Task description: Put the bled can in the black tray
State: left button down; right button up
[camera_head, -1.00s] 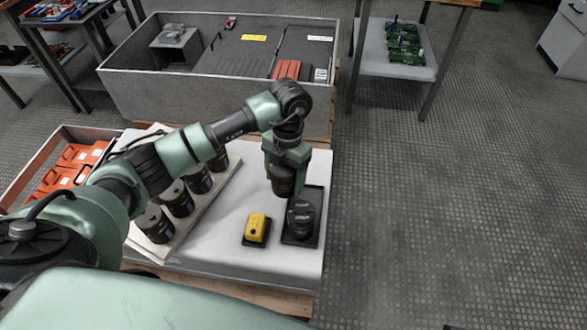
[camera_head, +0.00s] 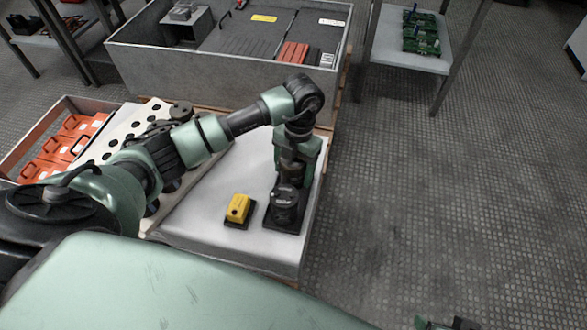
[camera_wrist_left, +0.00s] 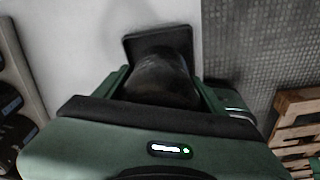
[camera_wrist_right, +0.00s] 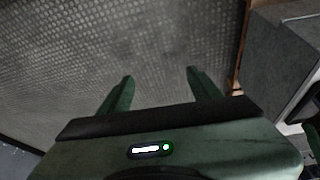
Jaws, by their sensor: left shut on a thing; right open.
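My left gripper (camera_head: 291,168) is shut on a dark can (camera_wrist_left: 165,80), which shows between its fingers in the left wrist view. In the head view the gripper is low over the far part of the black tray (camera_head: 282,229). My right gripper (camera_wrist_right: 160,85) is open and empty, above the floor.
A yellow device (camera_head: 238,209) on a black base sits left of the tray on the pale tabletop (camera_head: 210,222). Left are a white holed rack (camera_head: 142,125) and a crate of orange units (camera_head: 65,145). A large grey bin (camera_head: 165,65) stands behind.

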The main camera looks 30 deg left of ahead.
pick_arm(q)
jog(key=shift+f+b, duration=0.4)
jog(key=shift+f, duration=0.05)
jog(key=shift+f+b, duration=0.3)
jog(key=shift+f, duration=0.05)
pick_arm(e)
jog(key=w+a+r+t, duration=0.2)
jog(key=w+t, duration=0.1)
jog(key=w, duration=0.3)
jog(key=shift+w+t+y, duration=0.3)
jog(key=shift+y, duration=0.1)
jog(key=shift+r, duration=0.1)
jog(key=shift+s, duration=0.1)
jog(key=shift+s+d+f, duration=0.25)
jog(key=shift+s+f, duration=0.1)
jog(key=shift+s, duration=0.2)
jog(key=shift+s+g, duration=0.15)
jog(key=shift+g, duration=0.25)
pick_arm(q)
jog(key=shift+p, duration=0.3)
pick_arm(e)
jog(key=shift+s+d+f+g, duration=0.15)
jog(key=shift+s+f+g, duration=0.15)
jog(key=shift+s, duration=0.15)
jog(key=shift+w, duration=0.1)
